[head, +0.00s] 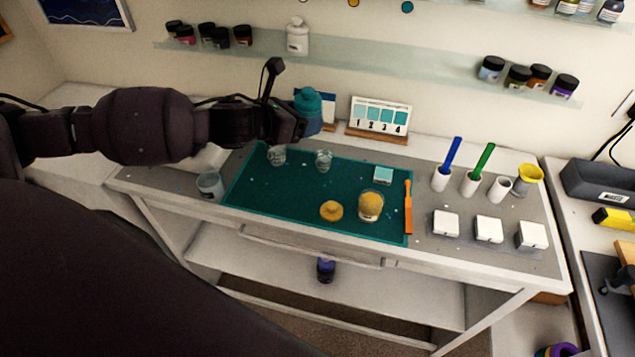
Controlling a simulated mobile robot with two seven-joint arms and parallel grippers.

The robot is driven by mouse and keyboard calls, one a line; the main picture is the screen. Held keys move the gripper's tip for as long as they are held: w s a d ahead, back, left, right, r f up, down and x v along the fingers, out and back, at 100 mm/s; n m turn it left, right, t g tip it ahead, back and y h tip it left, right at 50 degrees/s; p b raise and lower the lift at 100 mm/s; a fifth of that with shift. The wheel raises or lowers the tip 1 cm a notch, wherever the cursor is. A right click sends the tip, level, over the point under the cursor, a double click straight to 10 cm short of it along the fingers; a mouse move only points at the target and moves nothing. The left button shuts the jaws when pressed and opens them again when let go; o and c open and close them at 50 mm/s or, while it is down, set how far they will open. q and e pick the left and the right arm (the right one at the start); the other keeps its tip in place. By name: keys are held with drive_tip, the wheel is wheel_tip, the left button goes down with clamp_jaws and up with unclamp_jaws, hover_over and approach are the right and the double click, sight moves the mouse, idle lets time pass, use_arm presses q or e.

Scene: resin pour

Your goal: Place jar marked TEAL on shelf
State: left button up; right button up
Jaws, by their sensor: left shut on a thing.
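The jar with a teal lid (308,99) and a blue-teal body is held up by my left gripper (296,126), above the back edge of the workbench. The gripper is shut on the jar, partly hiding its side; any lettering on it is too small to read. The long pale glass shelf (385,66) runs along the wall behind and above the jar. My right gripper is out of view.
Several dark-lidded jars (243,36) and a white bottle (297,36) stand on the shelf's left part, more jars (518,77) on its right. The shelf between is clear. A numbered swatch card (380,114) stands below it.

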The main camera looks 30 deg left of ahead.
use_arm(q)
hover_over(305, 188)
wheel_tip(305, 188, down, 14)
drive_tip(key=shift+r, duration=0.2)
drive_tip(key=shift+f+b, duration=0.35)
drive_tip(key=shift+f, duration=2)
drive_tip(key=shift+f, duration=0.15)
drive_tip(key=o, duration=1.1)
